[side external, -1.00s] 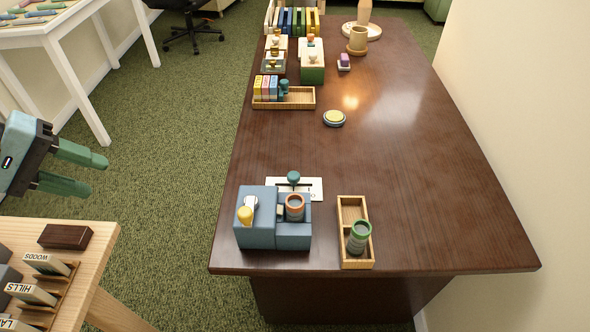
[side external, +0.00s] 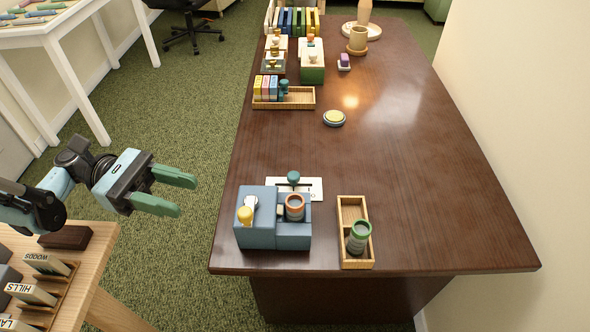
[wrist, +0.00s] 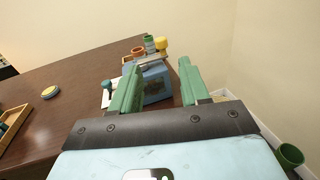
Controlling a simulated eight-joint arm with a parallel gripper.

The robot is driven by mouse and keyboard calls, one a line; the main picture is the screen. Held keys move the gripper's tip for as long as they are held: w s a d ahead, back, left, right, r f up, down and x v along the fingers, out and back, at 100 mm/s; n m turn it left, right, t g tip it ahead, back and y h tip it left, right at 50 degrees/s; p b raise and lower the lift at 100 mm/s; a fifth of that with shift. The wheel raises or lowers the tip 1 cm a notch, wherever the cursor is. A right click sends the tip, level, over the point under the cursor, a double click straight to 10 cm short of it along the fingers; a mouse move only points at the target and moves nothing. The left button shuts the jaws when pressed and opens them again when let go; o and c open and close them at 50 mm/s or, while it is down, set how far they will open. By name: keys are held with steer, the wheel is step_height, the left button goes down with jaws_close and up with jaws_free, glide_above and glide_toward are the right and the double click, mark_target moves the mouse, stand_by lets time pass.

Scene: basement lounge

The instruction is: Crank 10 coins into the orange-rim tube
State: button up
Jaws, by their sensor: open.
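A blue coin machine (side external: 258,222) stands near the front left of the dark table, with a yellow-knobbed crank (side external: 245,215) on its left. The orange-rim tube (side external: 295,207) stands upright in the machine's right part. How many coins it holds cannot be told. A green-rim tube (side external: 358,237) stands in a wooden tray (side external: 346,262) to the right. My gripper (side external: 186,194) is open and empty, left of the table over the floor, apart from the machine. In the wrist view the machine (wrist: 155,83) shows between the open green fingers, with the orange-rim tube (wrist: 149,43) behind it.
A yellow round button (side external: 334,118) and a wooden tray with coloured blocks (side external: 305,98) are farther back. A light wooden table (side external: 98,262) is at lower left. The right tabletop is clear.

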mark_target(238, 211)
steer(key=x, duration=1.2)
steer(key=shift+d, duration=0.1)
jaws_close()
steer(key=shift+g, duration=0.3)
steer(key=shift+w+a+r+m+g+y, duration=0.1)
steer(key=shift+a+m+g+y, duration=0.3)
steer(key=shift+m+g+y, duration=0.55)
steer(key=shift+w+a+f+m+g+y, duration=0.1)
steer(key=shift+a+m+g+y, duration=0.35)
steer(key=shift+m+g, duration=0.9)
steer(key=shift+w+a+r+m+g+y, duration=0.1)
steer(key=shift+a+m+g+y, duration=0.2)
steer(key=shift+m+g+y, duration=0.85)
steer(key=shift+n+g+h, duration=0.25)
steer(key=shift+n+g, duration=0.1)
steer(key=shift+g, duration=0.1)
